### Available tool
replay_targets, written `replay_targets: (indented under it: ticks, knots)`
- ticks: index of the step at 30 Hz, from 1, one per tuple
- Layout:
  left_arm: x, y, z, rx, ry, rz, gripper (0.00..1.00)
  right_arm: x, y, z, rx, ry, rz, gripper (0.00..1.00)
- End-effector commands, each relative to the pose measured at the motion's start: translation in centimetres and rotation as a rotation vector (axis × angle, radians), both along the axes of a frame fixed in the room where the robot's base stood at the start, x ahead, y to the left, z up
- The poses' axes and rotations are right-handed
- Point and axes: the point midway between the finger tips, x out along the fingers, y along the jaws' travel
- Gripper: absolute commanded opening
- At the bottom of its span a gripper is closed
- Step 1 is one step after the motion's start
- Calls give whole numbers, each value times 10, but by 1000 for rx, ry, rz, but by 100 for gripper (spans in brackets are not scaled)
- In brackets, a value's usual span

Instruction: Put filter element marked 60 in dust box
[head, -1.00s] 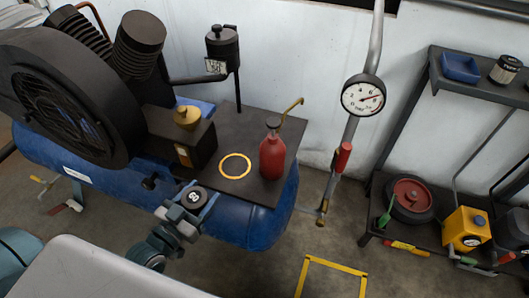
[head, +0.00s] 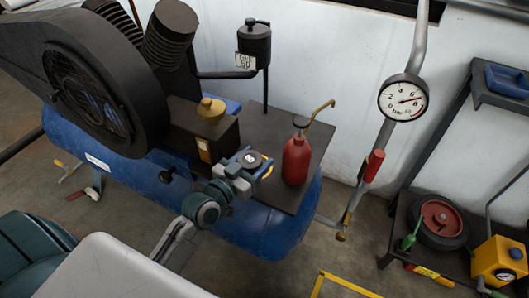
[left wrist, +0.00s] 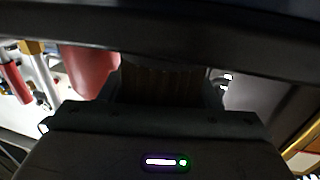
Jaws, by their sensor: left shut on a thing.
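My left gripper (head: 246,166) is shut on the filter element (head: 252,159), a dark round piece with a pale number label on top. The label is too small to read surely now. It is held over the dark platform (head: 318,140) on the blue tank, left of the red oil can. In the left wrist view a brown ribbed side of the filter element (left wrist: 160,82) shows between the fingers. The gripper covers most of a yellow ring on the platform. I cannot tell which thing is the dust box. My right gripper is not in view.
The red oil can (head: 297,160) with a brass spout stands close right of the gripper. A dark box with a brass cap (head: 211,108) is behind left. A pressure gauge (head: 403,98) hangs on a pipe. A blue tray (head: 508,80) sits on the right shelf.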

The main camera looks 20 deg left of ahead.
Motion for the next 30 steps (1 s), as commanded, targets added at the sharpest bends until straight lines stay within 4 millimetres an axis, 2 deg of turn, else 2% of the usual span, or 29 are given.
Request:
replay_targets:
  ticks: [9, 21, 22, 23, 30]
  knots:
    - [41, -10, 1, -2, -1, 0, 32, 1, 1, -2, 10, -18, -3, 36]
    - [41, -10, -7, 0, 0, 0, 32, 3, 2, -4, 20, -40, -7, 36]
    - [41, -10, -6, 0, 0, 0, 59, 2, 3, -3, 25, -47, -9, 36]
    - [41, -10, -5, 0, 0, 0, 65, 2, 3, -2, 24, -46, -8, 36]
    - [41, -10, -5, 0, 0, 0, 66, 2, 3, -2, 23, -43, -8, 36]
